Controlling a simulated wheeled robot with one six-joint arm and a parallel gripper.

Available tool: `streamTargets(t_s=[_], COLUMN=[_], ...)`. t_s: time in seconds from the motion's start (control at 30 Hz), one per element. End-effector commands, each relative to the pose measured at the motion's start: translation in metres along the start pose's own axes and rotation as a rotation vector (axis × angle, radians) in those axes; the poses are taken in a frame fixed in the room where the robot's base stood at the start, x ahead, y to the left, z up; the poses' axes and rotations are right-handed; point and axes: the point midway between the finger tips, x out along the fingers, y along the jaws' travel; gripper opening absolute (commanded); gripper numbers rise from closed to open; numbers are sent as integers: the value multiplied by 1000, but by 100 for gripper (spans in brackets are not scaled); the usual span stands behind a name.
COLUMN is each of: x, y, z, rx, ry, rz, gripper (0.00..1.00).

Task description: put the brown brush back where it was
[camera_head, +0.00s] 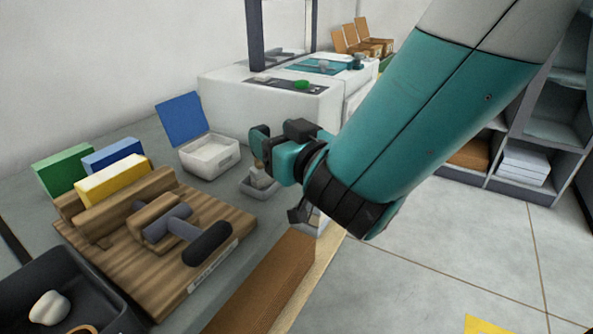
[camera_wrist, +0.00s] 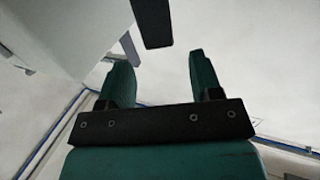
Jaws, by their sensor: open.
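My gripper (camera_head: 264,150) reaches left over the grey bench, beside the white machine. In the wrist view my gripper (camera_wrist: 160,62) is open, its two teal fingers apart and nothing between them. A small brownish upright piece (camera_head: 258,166) shows just below the fingers in the head view, above a small pale grey holder (camera_head: 262,187). It may be the brown brush, but it is too small and partly hidden to tell. No brush shows clearly in the wrist view.
A wooden board (camera_head: 120,268) with a dark-handled roller (camera_head: 180,228) lies left. A black tray (camera_head: 78,284) stands at front left. An open blue-lidded box (camera_head: 207,155) is behind the holder. The white machine (camera_head: 270,112) stands close behind my gripper.

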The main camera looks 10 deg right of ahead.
Motion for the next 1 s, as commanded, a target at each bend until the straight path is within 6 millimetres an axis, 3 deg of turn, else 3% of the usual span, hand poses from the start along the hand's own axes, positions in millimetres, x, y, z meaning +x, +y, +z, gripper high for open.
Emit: streamTargets(t_s=[0.03,0.2,0.8,0.93,1.0], x=[-12,-42,-62,-65,-71], y=[-1,2,1,14,26], z=[8,6,1,13,29], rx=[2,4,2,33,70], ry=[4,7,-5,-99,-217], rz=[-2,5,3,48,88], gripper=[59,59,59,59,59])
